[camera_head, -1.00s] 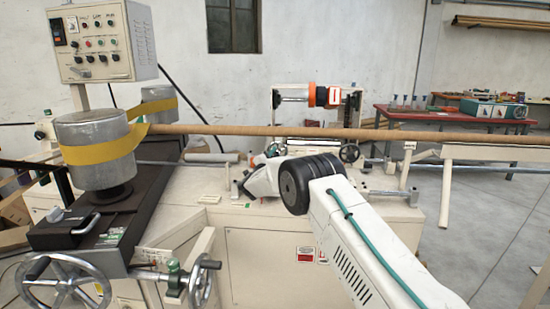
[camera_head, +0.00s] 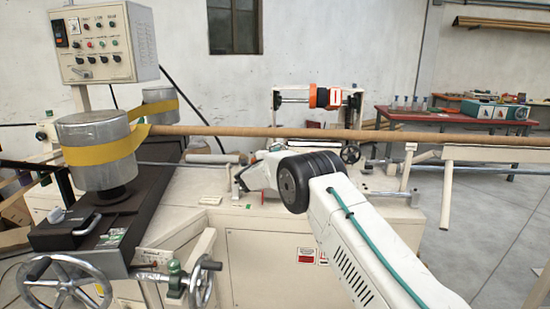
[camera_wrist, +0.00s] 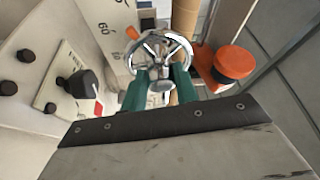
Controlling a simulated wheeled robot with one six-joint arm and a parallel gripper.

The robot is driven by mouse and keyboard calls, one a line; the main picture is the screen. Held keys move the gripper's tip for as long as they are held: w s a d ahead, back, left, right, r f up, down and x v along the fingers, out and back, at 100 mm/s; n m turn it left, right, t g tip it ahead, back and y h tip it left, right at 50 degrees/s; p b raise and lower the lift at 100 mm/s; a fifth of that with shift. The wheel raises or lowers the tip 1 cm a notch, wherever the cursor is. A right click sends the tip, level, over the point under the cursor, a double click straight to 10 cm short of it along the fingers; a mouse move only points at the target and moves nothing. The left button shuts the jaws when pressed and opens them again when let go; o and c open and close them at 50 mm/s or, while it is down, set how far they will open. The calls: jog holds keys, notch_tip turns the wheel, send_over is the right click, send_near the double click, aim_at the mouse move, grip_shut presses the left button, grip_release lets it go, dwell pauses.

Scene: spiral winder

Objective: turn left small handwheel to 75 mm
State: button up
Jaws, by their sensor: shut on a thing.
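The small handwheel (camera_wrist: 163,48) is a chrome ring with spokes and a hub, at the upper middle of the wrist view. My gripper (camera_wrist: 160,86) has two green fingers, one on each side of the hub, and is shut on the wheel. An orange knob (camera_wrist: 132,33) shows at the wheel's left edge. A pale scale (camera_wrist: 106,40) with printed numbers, 60 among them, lies left of the wheel; I cannot read the set value. In the head view my arm's end hides most of this wheel and the gripper.
An orange round cap (camera_wrist: 234,64) is close to the right of the wheel. A panel with a black knob (camera_wrist: 80,83) is at the left. In the head view, a long brown tube (camera_head: 350,133) runs behind my arm. Larger handwheels (camera_head: 65,282) stand at the lower left.

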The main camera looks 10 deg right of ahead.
jog(key=o, duration=1)
jog(key=shift+c, duration=0.2)
jog(key=v, duration=0.7)
jog(key=shift+s+a, duration=0.25)
